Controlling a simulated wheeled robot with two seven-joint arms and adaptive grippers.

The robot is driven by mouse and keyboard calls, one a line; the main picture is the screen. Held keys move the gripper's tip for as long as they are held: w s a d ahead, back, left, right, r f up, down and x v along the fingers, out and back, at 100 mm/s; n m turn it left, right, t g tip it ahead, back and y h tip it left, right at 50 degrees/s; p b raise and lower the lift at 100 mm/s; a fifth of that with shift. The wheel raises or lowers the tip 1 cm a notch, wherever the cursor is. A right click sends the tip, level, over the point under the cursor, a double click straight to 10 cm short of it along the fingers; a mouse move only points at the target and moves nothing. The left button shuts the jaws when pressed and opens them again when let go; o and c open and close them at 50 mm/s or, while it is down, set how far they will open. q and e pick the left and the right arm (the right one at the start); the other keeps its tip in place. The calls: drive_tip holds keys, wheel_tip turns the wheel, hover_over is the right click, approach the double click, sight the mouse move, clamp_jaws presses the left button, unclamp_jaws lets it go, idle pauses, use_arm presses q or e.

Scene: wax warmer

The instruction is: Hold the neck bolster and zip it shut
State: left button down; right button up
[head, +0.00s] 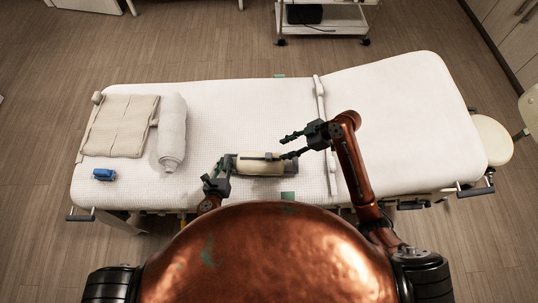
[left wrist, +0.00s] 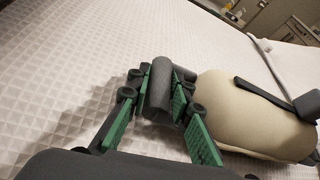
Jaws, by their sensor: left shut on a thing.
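The neck bolster (head: 262,168) is a cream cylinder lying on the white treatment bed, with dark grey ends and a dark strip along its top. My left gripper (head: 226,165) is at its left end. In the left wrist view, my left gripper's green-padded fingers (left wrist: 160,100) are closed around a dark grey piece at the end of the bolster (left wrist: 240,115). My right gripper (head: 288,146) has its fingers spread apart, above the bolster's right end. Its lower finger overlaps that end in the head view; contact cannot be told. The zip pull is too small to make out.
The bed (head: 400,100) has free room to the right and behind. A rolled white towel (head: 172,130), a beige folded cloth (head: 120,125) and a blue item (head: 104,174) lie at the left. A white strap (head: 320,100) crosses the bed. A trolley (head: 345,20) stands behind.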

sight(269, 155)
drive_tip(key=x, duration=0.9)
drive_tip(key=shift+a+f, duration=0.25)
drive_tip(key=shift+f, duration=0.05)
drive_tip(key=shift+c, duration=0.7)
clamp_jaws()
